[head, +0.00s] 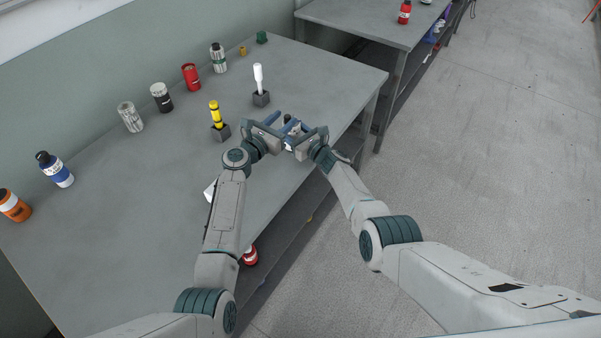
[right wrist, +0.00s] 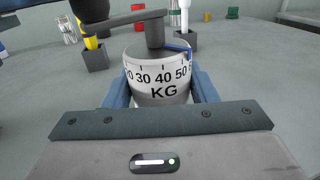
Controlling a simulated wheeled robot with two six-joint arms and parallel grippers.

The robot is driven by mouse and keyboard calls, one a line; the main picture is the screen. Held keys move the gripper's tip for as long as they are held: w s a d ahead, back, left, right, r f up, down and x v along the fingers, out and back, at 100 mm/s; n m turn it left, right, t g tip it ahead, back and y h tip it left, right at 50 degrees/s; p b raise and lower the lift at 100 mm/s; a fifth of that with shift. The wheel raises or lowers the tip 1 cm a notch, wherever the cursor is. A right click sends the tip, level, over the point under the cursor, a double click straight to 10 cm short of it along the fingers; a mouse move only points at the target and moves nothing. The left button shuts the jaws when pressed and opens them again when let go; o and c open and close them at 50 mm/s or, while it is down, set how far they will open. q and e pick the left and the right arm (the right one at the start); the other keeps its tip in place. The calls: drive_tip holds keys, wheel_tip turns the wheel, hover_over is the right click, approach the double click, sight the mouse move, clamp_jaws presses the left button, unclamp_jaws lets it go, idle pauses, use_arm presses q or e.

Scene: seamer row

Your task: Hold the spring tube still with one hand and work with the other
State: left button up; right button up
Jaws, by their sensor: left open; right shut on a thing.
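The spring tube (right wrist: 158,80) is a white cylinder with a printed KG scale, seen upright in the right wrist view. My right gripper (right wrist: 160,95) is shut on it, one blue finger at each side. A grey crank arm (right wrist: 125,21) with a dark knob (right wrist: 90,9) sits over its top. A small blue piece (right wrist: 178,49) shows at its rim. In the head view my right gripper (head: 294,136) and my left gripper (head: 282,130) meet near the bench's front edge. The left gripper is open, close beside the tube; contact cannot be told. The grippers mostly hide the tube there.
On the grey bench (head: 130,220), a yellow tool (head: 214,112) and a white tool (head: 258,76) stand in dark blocks just behind the grippers. Several cans and bottles, including a red can (head: 190,76), line the wall. A second bench (head: 370,18) stands beyond a gap.

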use_arm(q)
drive_tip(key=shift+x, duration=1.05)
drive_tip(key=shift+w+a+m+g+h, duration=0.15)
drive_tip(key=shift+m+g+h, duration=0.25)
drive_tip(key=shift+h, duration=0.1)
drive_tip(key=s+a+m+g+h, duration=0.4)
drive_tip(key=s+a, duration=0.2)
drive_tip(key=a, duration=0.5)
drive_tip(key=s+d+n+t+y, duration=0.4)
drive_tip(key=n+t+y, duration=0.2)
drive_tip(key=n+y, duration=0.1)
drive_tip(key=x, duration=1.2)
drive_tip(key=s+a+m+g+h, duration=0.1)
drive_tip(key=s+a+m+h, duration=0.1)
drive_tip(key=s+a, duration=0.65)
drive_tip(key=s+d+f+m+g+h, duration=0.1)
drive_tip(key=s+d+f+m+g, duration=0.2)
drive_tip(key=d+g, duration=0.3)
drive_tip(key=s+d+f+m+g+h, duration=0.2)
drive_tip(key=s+d+f+g, duration=0.1)
drive_tip(key=d+f+g, duration=0.2)
drive_tip(key=d, duration=0.2)
drive_tip(key=shift+s+d+f+m+g, duration=0.2)
drive_tip(key=shift+d+f+m+g, duration=0.05)
drive_tip(key=shift+d+m+g, duration=0.15)
